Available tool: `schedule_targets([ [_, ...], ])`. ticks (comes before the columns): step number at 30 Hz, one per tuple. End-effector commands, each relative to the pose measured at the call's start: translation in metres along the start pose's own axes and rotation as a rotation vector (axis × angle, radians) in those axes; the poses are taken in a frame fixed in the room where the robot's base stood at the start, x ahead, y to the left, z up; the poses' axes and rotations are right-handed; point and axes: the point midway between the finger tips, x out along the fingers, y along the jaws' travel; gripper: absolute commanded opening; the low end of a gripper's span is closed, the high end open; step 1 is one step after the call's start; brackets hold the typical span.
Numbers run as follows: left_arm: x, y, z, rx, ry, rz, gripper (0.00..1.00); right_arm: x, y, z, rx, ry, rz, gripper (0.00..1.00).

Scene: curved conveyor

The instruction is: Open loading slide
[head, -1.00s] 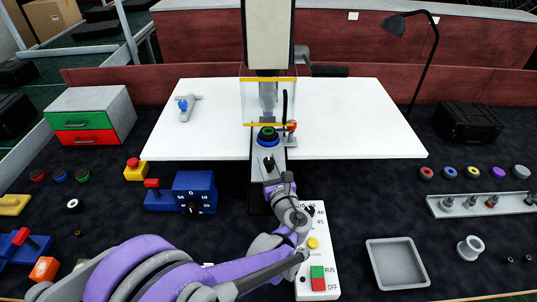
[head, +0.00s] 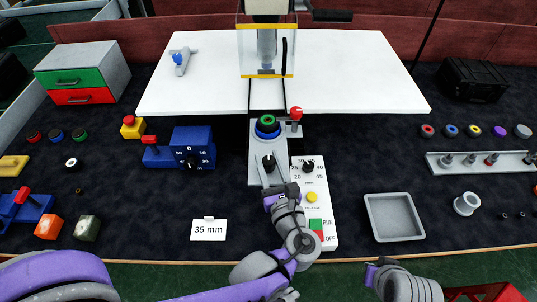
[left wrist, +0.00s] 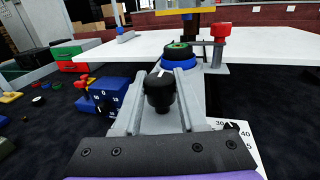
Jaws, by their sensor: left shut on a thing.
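The loading slide (head: 257,177) is a grey plate that sticks out in front of the white table, below the press (head: 267,45). A blue ring and a green and black ring (head: 268,121) sit stacked on it. Its black knob (head: 268,162) is at the near end. My left gripper (head: 265,170) is shut on the black knob; in the left wrist view its grey fingers lie on both sides of the knob (left wrist: 160,91). Part of my right arm (head: 400,284) shows at the bottom edge, with its gripper's opening unclear.
A white control panel (head: 326,203) with a dial, a yellow button and RUN/OFF stands close to the right of my left gripper. A red-topped lever (head: 296,114) stands beside the slide. A blue box (head: 193,147) is to the left, a grey tray (head: 394,218) to the right.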

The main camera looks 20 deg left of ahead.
Motion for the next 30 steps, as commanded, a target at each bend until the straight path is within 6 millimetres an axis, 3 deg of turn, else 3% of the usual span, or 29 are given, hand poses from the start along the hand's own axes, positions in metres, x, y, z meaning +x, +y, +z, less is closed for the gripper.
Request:
schedule_targets([
  [8,0.000,0.000,0.000,0.000,0.000,0.001,0.00,0.000,0.000,0.000,0.000,0.000,0.000,0.00],
  [9,0.000,0.000,0.000,0.000,0.000,0.001,0.43,0.000,0.000,0.000,0.000,0.000,0.000,0.00],
  [14,0.000,0.000,0.000,0.000,0.000,0.000,0.71,0.000,0.000,0.000,0.000,0.000,0.000,0.00],
  [24,-0.003,0.000,0.000,0.000,0.000,0.000,0.71,0.000,0.000,0.000,0.000,0.000,0.000,0.00],
  [30,-0.030,-0.001,-0.001,-0.002,0.001,-0.005,0.71,0.003,0.000,0.002,0.000,-0.002,0.000,0.00],
])
